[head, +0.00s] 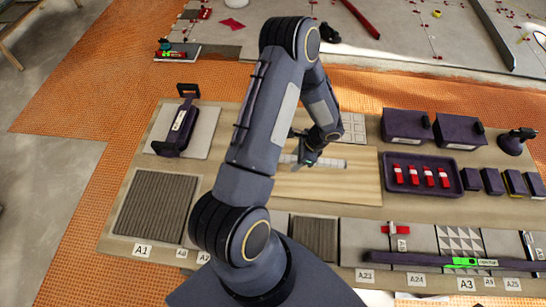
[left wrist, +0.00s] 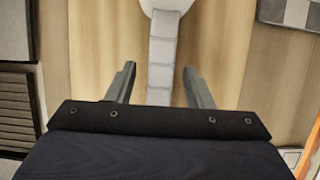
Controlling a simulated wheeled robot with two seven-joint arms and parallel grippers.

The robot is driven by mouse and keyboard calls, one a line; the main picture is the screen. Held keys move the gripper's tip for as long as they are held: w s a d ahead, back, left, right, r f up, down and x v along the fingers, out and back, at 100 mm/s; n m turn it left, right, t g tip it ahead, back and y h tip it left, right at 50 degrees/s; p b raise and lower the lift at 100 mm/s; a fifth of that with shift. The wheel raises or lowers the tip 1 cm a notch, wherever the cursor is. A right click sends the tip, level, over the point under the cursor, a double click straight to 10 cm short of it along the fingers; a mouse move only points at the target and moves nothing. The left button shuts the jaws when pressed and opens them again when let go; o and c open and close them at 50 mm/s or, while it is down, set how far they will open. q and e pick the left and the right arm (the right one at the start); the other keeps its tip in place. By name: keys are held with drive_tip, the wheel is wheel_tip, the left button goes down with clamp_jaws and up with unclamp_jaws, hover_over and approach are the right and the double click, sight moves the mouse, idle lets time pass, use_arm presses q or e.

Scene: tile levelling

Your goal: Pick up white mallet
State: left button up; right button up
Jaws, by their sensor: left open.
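The white mallet lies on a light wooden board (head: 340,190) in the middle of the work surface. In the head view its pale ribbed handle (head: 332,163) points right, and its other end is partly hidden by my left arm. In the left wrist view the mallet's rounded white head (left wrist: 168,4) is cut off at the top edge, and its grey handle (left wrist: 161,88) runs down between my fingers. My left gripper (head: 307,161) is open over the mallet, one finger on each side of the handle. Whether the fingers touch it I cannot tell. My right gripper is not in view.
A dark tray (head: 424,188) with several red pieces stands right of the board, with dark boxes (head: 405,126) behind it. A dark handled tool (head: 180,128) rests on a grey tile at left. A long dark bar (head: 420,261) lies across tiles at front right.

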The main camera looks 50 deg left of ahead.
use_arm(q)
drive_tip(key=shift+f+b, duration=0.2)
drive_tip(key=shift+b, duration=0.1)
idle(0.4)
clamp_jaws()
